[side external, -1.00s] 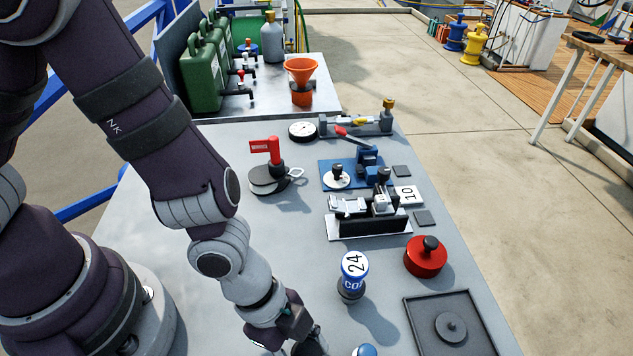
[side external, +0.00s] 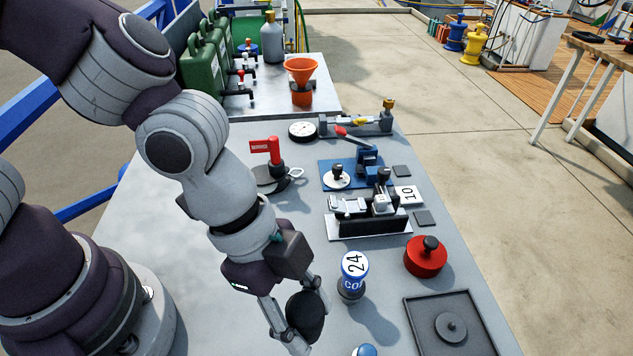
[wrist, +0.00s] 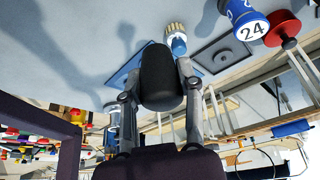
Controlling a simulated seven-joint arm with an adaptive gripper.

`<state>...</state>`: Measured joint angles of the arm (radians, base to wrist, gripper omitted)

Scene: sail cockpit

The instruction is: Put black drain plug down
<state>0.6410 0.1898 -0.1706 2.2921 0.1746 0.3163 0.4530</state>
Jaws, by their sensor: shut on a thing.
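The black drain plug (side external: 302,311) is a dark, rounded, tapered piece. My gripper (side external: 308,322) is shut on it, with one finger on each side. In the wrist view the plug (wrist: 161,78) sits between the two grey fingers of my gripper (wrist: 160,98). The plug is held above the grey bench (side external: 215,330), apart from the things around it. Its far side is hidden.
A blue and white can marked 24 (side external: 353,278) stands just right of my gripper. A red round piece (side external: 425,262) and a black tray (side external: 420,325) lie further right. A blue-topped item (side external: 365,350) shows at the bottom edge. The bench's left part is clear.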

